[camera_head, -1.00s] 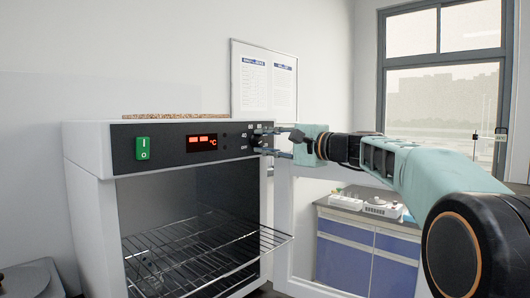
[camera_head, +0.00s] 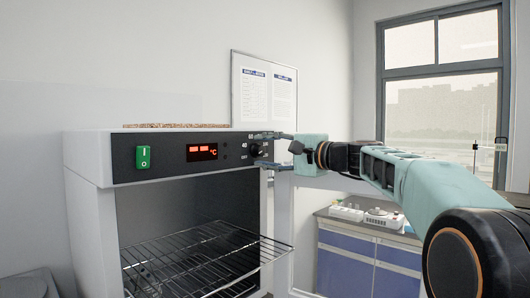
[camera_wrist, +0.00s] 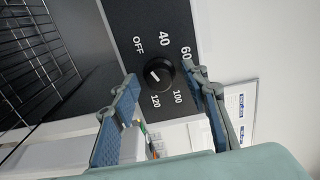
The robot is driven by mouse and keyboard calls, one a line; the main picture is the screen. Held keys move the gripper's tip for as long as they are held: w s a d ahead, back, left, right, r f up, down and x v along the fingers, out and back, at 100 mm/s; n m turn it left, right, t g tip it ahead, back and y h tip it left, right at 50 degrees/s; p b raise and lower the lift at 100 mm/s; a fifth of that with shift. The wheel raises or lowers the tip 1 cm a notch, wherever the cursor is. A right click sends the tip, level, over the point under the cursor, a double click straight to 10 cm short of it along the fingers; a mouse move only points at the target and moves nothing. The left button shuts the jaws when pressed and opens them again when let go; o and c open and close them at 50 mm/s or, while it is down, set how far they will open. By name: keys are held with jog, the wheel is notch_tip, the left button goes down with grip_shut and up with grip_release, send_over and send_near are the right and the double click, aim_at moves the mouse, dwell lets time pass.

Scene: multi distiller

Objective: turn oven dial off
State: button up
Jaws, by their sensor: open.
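The oven dial (camera_wrist: 160,75) is a round black knob on the black control panel, ringed by OFF, 40, 60, 100 and 120. In the wrist view its white mark lies on the left side of the knob; I cannot tell exactly which label it points to. My gripper (camera_wrist: 163,82) is open, with one finger on each side of the dial and no clear contact seen. In the head view the dial (camera_head: 255,150) shows at the panel's right end, and my gripper (camera_head: 272,152) reaches it from the right. The white oven (camera_head: 92,205) stands open.
A wire rack (camera_head: 200,262) juts out of the oven. A green power switch (camera_head: 143,157) and a red display (camera_head: 202,151) share the panel. A blue-fronted bench (camera_head: 345,260) stands behind on the right. A notice board (camera_head: 265,90) hangs on the wall.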

jog(key=v, duration=1.2)
